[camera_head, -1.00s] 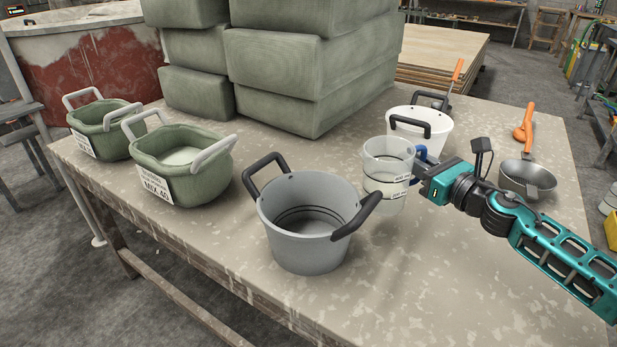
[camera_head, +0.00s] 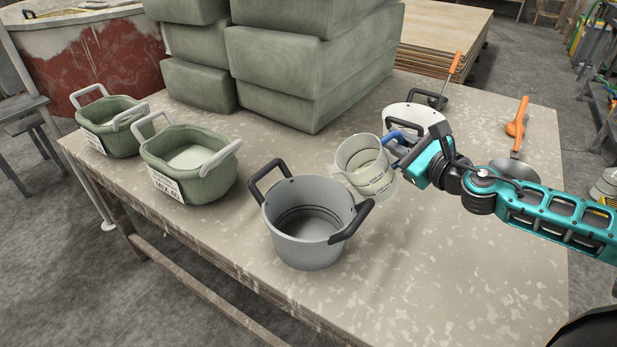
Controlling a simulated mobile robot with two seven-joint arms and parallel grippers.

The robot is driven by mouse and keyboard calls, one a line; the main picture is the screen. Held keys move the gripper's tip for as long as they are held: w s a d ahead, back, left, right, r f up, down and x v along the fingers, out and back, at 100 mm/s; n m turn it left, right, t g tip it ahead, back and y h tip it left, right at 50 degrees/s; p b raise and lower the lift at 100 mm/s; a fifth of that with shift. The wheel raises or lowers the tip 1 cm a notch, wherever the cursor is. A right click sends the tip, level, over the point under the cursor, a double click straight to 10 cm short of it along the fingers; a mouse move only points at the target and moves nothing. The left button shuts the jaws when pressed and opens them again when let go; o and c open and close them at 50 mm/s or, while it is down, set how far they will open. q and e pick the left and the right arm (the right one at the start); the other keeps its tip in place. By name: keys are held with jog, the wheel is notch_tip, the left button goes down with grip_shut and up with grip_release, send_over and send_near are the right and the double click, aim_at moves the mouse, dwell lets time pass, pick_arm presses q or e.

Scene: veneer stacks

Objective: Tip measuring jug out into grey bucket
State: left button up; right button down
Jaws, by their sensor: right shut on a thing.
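The clear measuring jug (camera_head: 365,167) with dark markings is tilted to the left, its mouth facing the grey bucket's side. It seems to hold something pale, but I cannot tell how much. My right gripper (camera_head: 397,152) is shut on the jug from its right and holds it beside and behind the bucket. The grey bucket (camera_head: 309,243) stands upright on the table, with two black handles and dark rings inside. No stream shows between jug and bucket. My left gripper is not in view.
Two green tubs (camera_head: 188,165) (camera_head: 103,124) with labels stand at the left. Grey-green wrapped stacks (camera_head: 290,60) fill the back. The table's (camera_head: 430,270) front right is clear.

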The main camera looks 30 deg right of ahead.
aim_at(396, 130)
jog(key=r+p, duration=0.1)
jog(key=a+r+n+p, duration=0.1)
jog(key=shift+w+a+r, duration=0.1)
jog(key=shift+a+r, duration=0.2)
jog(key=shift+a+r+n+p, duration=0.25)
jog(key=shift+r+n+p, duration=0.1)
jog(key=shift+n, duration=0.15)
jog(key=shift+a+r+n+h, duration=0.25)
jog(key=shift+r+n+h, duration=0.05)
jog(key=shift+r, duration=0.05)
jog(key=shift+a+r+n+p, duration=0.2)
jog(key=shift+r+n+p, duration=0.15)
jog(key=shift+p, duration=0.2)
jog(key=shift+w+a+r+n+g+h+p, duration=0.15)
jog(key=shift+a+r+n+p, duration=0.15)
jog(key=shift+r, duration=0.15)
jog(key=shift+s+a+r+n+g+h+p, duration=0.15)
jog(key=shift+r+n+p, duration=0.1)
jog(key=shift+r, duration=0.2)
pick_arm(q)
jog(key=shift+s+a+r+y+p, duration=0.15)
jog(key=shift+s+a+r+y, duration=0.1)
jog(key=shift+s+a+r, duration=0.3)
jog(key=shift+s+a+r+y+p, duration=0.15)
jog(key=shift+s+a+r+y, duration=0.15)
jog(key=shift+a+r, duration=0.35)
pick_arm(e)
jog(key=shift+w+a+r+n, duration=0.15)
jog(key=shift+a+r+n, duration=0.15)
jog(key=shift+r, duration=0.05)
